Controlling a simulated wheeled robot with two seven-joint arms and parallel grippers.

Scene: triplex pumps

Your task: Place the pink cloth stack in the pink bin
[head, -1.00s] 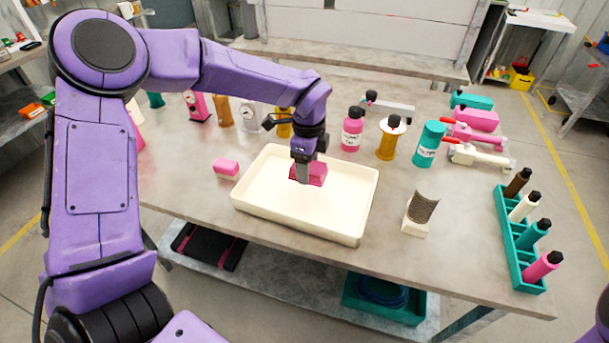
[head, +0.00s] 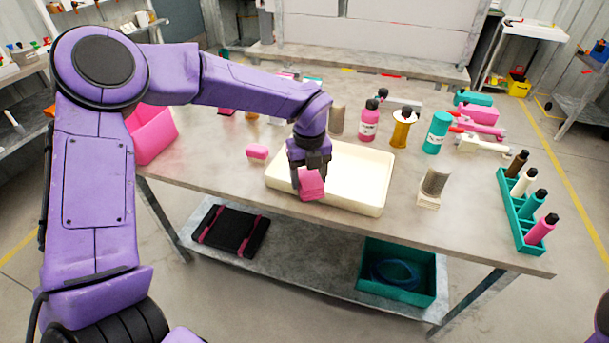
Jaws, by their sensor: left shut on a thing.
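The pink cloth stack (head: 312,186) is held in my left gripper (head: 304,175), above the front left edge of the cream tray (head: 365,208). The stack looks tilted and hides part of the fingers. My right gripper is out of view.
A small pink and white block (head: 257,152) lies left of the tray. Bottles, including a pink one (head: 368,122), and tools stand along the back. A teal bottle rack (head: 515,215) is at the right. A teal crate (head: 398,275) is on the lower shelf.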

